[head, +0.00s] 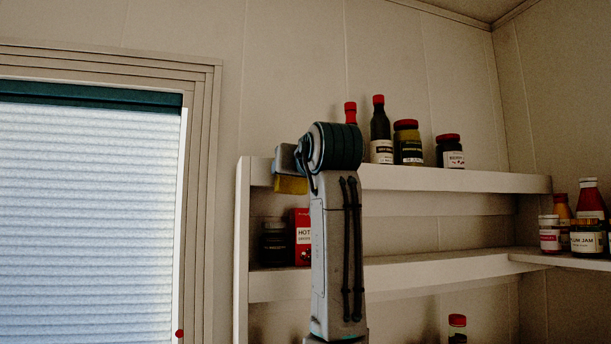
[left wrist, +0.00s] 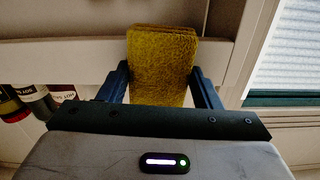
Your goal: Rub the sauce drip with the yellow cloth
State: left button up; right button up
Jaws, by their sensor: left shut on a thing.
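My left gripper (left wrist: 162,82) is shut on the yellow cloth (left wrist: 163,50), a thick fuzzy pad between its two dark fingers in the left wrist view. In the head view my left gripper (head: 284,158) is mostly hidden behind my own wrist, at the left part of the upper shelf board. A bit of the yellow cloth (head: 291,185) shows below it, in front of that board's face. I cannot tell whether the cloth touches the board. The sauce drip is not visible in either view. My right gripper is not in view.
The white upper shelf (head: 430,179) holds several red-capped bottles and jars. The lower shelf (head: 420,268) holds a dark jar (head: 274,243) and a red box (head: 301,237). More jars stand on the right shelf. A window with a blind (head: 85,220) is at left.

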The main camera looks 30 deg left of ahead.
pick_arm(q)
jog(key=shift+s+a, duration=0.45)
jog(key=shift+s, duration=0.05)
jog(key=shift+d, duration=0.1)
jog(key=b+v, duration=0.2)
jog(key=v, duration=0.4)
